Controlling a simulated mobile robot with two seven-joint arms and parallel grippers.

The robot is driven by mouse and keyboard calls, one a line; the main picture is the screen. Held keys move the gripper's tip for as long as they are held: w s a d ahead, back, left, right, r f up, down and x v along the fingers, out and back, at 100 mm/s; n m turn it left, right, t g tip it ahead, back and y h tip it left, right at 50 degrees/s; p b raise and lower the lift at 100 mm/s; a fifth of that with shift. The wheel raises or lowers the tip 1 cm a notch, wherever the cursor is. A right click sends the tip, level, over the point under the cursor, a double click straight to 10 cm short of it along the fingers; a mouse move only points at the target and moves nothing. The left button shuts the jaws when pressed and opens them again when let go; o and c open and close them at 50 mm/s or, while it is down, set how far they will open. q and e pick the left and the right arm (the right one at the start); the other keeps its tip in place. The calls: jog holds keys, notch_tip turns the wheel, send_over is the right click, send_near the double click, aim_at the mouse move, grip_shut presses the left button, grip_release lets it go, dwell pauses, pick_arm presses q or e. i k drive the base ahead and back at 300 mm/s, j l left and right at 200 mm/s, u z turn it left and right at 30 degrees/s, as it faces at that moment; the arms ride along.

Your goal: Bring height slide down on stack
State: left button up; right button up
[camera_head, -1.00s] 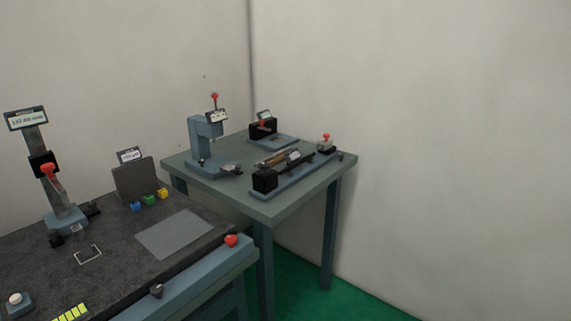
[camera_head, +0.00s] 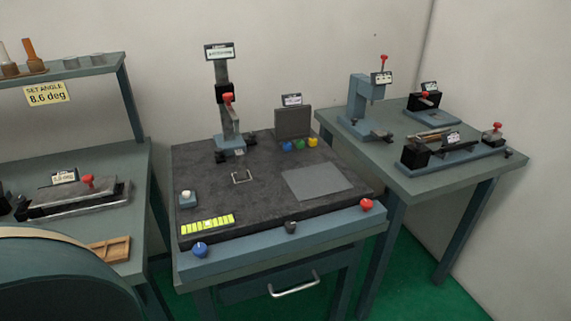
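The height gauge (camera_head: 221,100) stands upright at the back of the dark granite plate (camera_head: 262,225), with a display (camera_head: 219,52) on top. Its black slide with a red knob (camera_head: 228,97) sits partway up the column. A grey arm hangs below the knob toward the base (camera_head: 230,144). A small pale square outline (camera_head: 242,177) lies on the plate in front of the base. I cannot make out a stack of blocks under the slide. Neither of my grippers is in view.
Blue, green and yellow blocks (camera_head: 300,145) sit before a grey upright plate (camera_head: 293,122). A grey sheet (camera_head: 317,181) lies at right on the granite. A white button (camera_head: 186,197) and yellow-green strip (camera_head: 207,224) are at left. Side tables (camera_head: 455,181) (camera_head: 140,190) hold other fixtures.

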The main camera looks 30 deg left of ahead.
aim_at(224, 92)
jog(key=u, duration=1.3)
